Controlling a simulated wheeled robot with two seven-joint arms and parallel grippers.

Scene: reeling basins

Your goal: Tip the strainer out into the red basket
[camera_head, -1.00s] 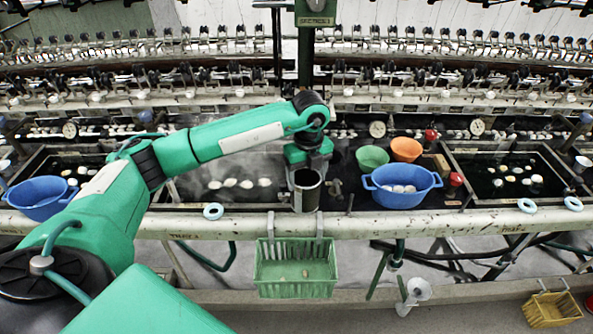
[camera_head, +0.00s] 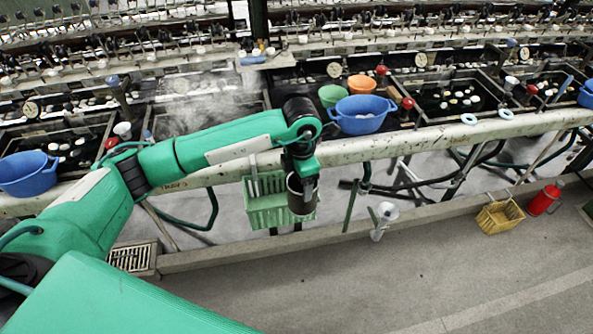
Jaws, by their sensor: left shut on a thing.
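My left gripper (camera_head: 303,180) points down at the end of the green arm and is shut on a dark cylindrical vessel (camera_head: 296,205), which I take to be the strainer. Its contents are hidden. The vessel overlaps the right part of the green basket (camera_head: 262,213) hanging from the front rail; I cannot tell whether it is above or in front of it. No red basket shows; a yellow basket (camera_head: 497,217) stands on the floor at the right. My right gripper is not in view.
The rail (camera_head: 370,150) runs along the basins' front. A blue basin (camera_head: 361,117) with pale cocoons sits behind it, beside green (camera_head: 331,95) and orange (camera_head: 361,84) bowls. Another blue basin (camera_head: 28,176) is at left. A red canister (camera_head: 543,200) stands at right. The front floor is clear.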

